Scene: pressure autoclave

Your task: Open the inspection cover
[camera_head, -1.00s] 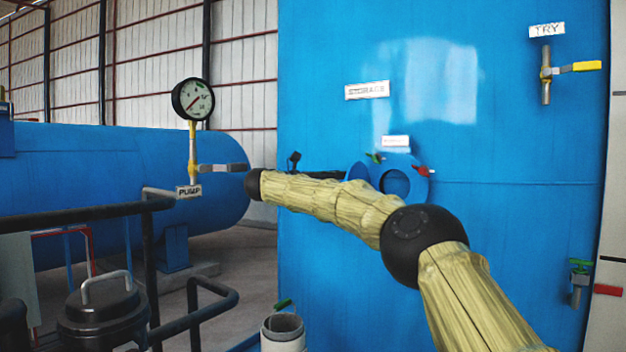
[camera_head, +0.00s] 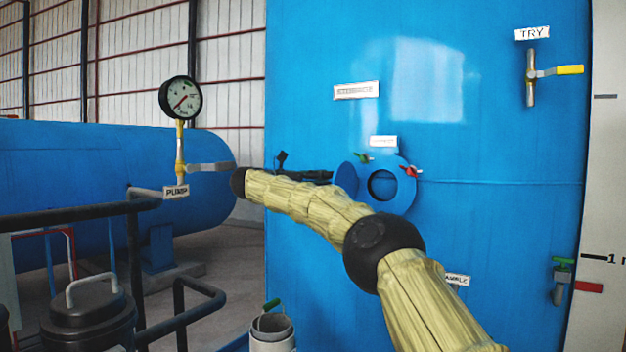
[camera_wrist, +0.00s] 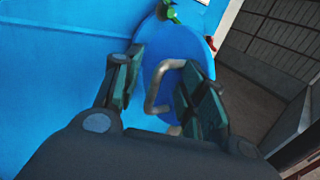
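The inspection cover (camera_head: 346,178) is a blue disc on the left side of the round opening's blue flange (camera_head: 405,188). It stands swung away from the dark hole, partly hidden by my arm. In the wrist view the cover (camera_wrist: 180,47) fills the space beyond my fingers, with a bent metal handle (camera_wrist: 153,92) on its face. My gripper (camera_wrist: 160,90) has its fingers apart, one on each side of the handle; I cannot tell if either touches it. In the head view my gripper (camera_head: 305,175) is a small dark shape left of the cover, mostly behind my arm.
Green (camera_head: 362,157) and red (camera_head: 411,171) clamps sit on the flange. A pressure gauge and pump valve (camera_head: 196,167) stand left of my wrist. Dark railings (camera_head: 80,217), a lidded black pot (camera_head: 90,318) and a grey pipe (camera_head: 272,330) are lower left.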

